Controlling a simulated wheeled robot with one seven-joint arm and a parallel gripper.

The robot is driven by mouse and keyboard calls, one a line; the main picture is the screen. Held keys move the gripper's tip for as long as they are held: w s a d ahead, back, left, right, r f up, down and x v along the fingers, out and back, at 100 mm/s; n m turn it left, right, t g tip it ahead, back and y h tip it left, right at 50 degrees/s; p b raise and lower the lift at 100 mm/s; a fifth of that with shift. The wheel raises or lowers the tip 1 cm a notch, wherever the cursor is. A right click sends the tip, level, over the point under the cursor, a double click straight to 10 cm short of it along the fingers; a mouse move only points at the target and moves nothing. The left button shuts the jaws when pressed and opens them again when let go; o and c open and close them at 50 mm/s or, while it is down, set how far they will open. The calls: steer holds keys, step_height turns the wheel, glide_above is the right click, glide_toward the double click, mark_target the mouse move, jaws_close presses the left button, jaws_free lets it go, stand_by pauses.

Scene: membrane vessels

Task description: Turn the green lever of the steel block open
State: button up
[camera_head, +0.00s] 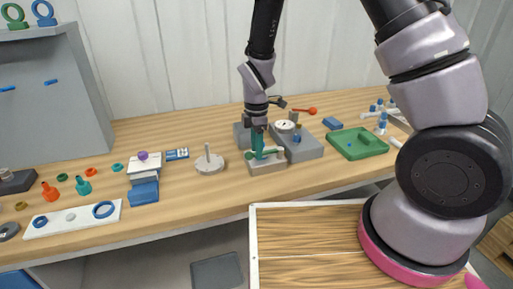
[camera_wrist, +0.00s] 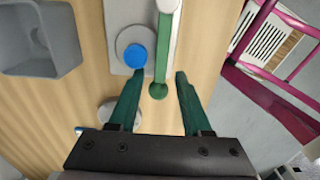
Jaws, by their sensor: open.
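The steel block (camera_head: 268,167) stands near the front edge of the bench, below my gripper. The green lever (camera_wrist: 162,62) runs down the picture from a pale pivot at the top and ends in a round green knob. My gripper (camera_wrist: 160,74) is open, with one green finger on each side of the lever's free end and a gap on both sides. In the head view my gripper (camera_head: 258,143) partly hides the block and lever.
A grey box with a round white gauge (camera_head: 284,126) and a red-ended handle (camera_head: 305,111) stands close behind and right. A white disc with a post (camera_head: 209,162) is to the left. A green tray (camera_head: 357,143) lies to the right. A grey bin (camera_wrist: 40,38) shows in the wrist view.

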jaws_close()
stand_by(1.3)
